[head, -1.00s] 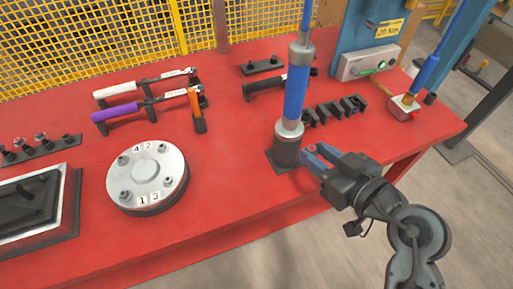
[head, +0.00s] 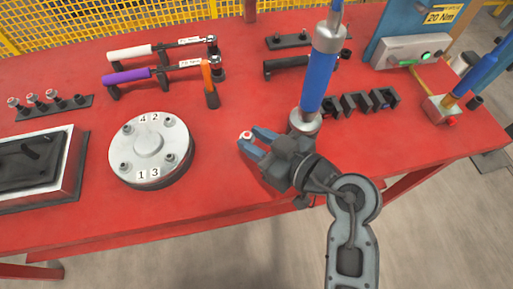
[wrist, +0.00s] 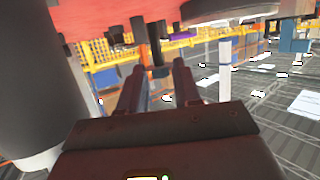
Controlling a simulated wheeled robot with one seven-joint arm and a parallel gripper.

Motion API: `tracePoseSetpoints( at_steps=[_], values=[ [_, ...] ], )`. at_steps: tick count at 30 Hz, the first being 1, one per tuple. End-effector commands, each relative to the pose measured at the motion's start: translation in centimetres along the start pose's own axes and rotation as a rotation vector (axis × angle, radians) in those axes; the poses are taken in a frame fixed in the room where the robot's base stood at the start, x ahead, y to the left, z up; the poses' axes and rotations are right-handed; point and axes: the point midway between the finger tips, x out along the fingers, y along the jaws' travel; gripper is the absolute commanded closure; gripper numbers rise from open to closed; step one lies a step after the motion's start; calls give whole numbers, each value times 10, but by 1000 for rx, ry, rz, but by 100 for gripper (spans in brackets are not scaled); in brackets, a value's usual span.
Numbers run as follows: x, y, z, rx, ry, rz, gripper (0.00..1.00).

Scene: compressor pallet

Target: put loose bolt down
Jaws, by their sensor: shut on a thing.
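My gripper (head: 253,139) is shut on the loose bolt (head: 246,134), whose pale, reddish-marked end shows at the fingertips in the head view. The gripper is over the red table, between the round flange and the blue column tool. In the wrist view, the two fingers (wrist: 158,88) reach forward with a small dark piece between them, and the picture is upside down. The silver flange (head: 150,145) has numbered bolt positions 1 to 4, with bolt heads showing. A black bolt rack (head: 60,112) at the left holds several bolts. I cannot tell the bolt's height above the table.
A blue and grey column tool (head: 317,80) stands just behind my gripper. Torque wrenches with white (head: 130,52) and purple (head: 126,77) handles lie behind the flange. A dark block with a silver frame (head: 40,162) is at left. Red tabletop (head: 225,165) between flange and gripper is clear.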

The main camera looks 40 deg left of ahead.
Motion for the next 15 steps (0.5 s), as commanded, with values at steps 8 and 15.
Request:
tracePoseSetpoints(
  at_steps=[8,15],
  values=[
    [10,0,33,3,-1,1,98],
    [10,0,33,2,0,2,98]
  ],
)
